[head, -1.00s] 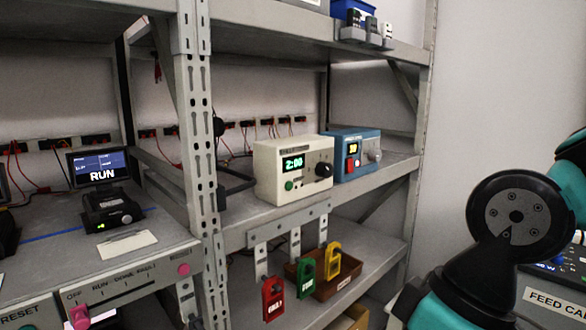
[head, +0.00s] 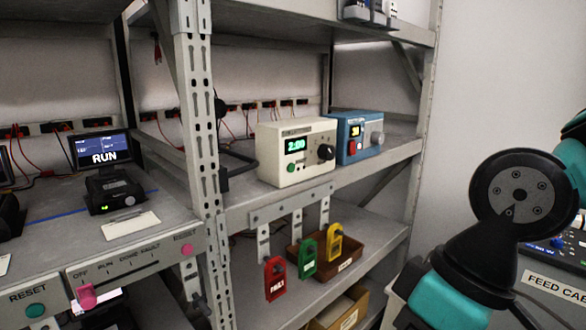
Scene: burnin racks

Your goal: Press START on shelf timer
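The shelf timer (head: 296,152) is a cream box on the middle shelf of the metal rack, with a green display reading 2:00. A round green button (head: 291,168) sits at its lower left front and a black knob (head: 326,152) at its right. No START lettering is readable at this size. My arm's black and teal links stand at the right of the head view, well apart from the timer. My gripper is not visible.
A blue device (head: 359,137) with a red switch stands right of the timer. Red, green and yellow tags (head: 307,258) hang below the shelf edge. A rack upright (head: 200,130) stands left of the timer. A RUN display (head: 100,150) is on the left bench.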

